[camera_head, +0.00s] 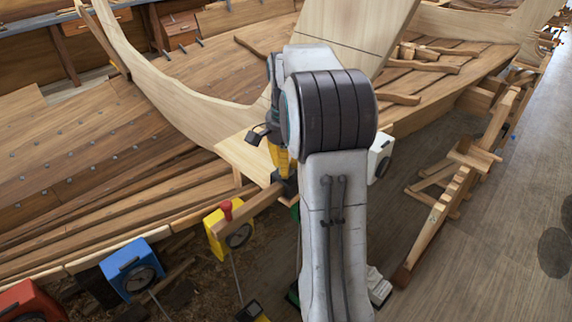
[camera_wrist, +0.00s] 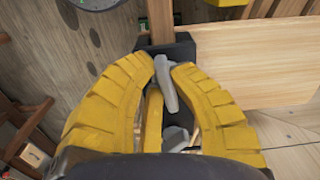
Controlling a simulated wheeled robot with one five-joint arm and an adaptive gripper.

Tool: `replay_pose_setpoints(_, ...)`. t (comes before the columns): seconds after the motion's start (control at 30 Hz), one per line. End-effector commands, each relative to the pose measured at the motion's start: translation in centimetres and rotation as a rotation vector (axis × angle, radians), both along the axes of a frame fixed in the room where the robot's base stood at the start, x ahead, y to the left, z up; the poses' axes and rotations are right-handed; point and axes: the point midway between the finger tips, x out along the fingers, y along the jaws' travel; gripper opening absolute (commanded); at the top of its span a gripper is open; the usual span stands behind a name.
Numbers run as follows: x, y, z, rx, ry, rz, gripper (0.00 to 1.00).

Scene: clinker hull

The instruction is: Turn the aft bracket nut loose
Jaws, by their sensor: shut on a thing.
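The aft bracket nut (camera_wrist: 166,84) shows in the wrist view as a grey, slanting, wing-like piece between the fingertips. A second rounded grey part (camera_wrist: 176,138) lies lower, between the fingers. My gripper (camera_wrist: 165,66) has two curved yellow fingers closed in on the nut from both sides. A black bracket (camera_wrist: 178,47) sits just beyond the fingertips, against a wooden bar and a pale plank. In the head view my yellow gripper (camera_head: 281,168) reaches down to the black bracket at the plank's lower corner. My arm hides the nut there.
The pale plank (camera_head: 248,158) adjoins the hull planking (camera_head: 110,150). A yellow box with a red knob (camera_head: 226,232), a blue box (camera_head: 130,268) and a red box (camera_head: 28,303) stand along the lower left. A wooden trestle (camera_head: 450,200) stands right; floor (camera_head: 500,260) beyond is open.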

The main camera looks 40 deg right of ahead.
Motion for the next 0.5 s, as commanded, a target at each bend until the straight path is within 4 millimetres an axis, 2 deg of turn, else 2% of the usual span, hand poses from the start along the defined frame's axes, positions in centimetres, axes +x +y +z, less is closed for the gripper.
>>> replay_pose_setpoints(0.4,-0.1,0.04,-0.16,0.003,0.005,0.006,0.0)
replay_pose_setpoints(0.43,-0.1,0.04,-0.17,0.003,0.005,0.005,0.21)
replay_pose_setpoints(0.5,-0.08,0.04,-0.15,0.003,0.005,0.005,0.27)
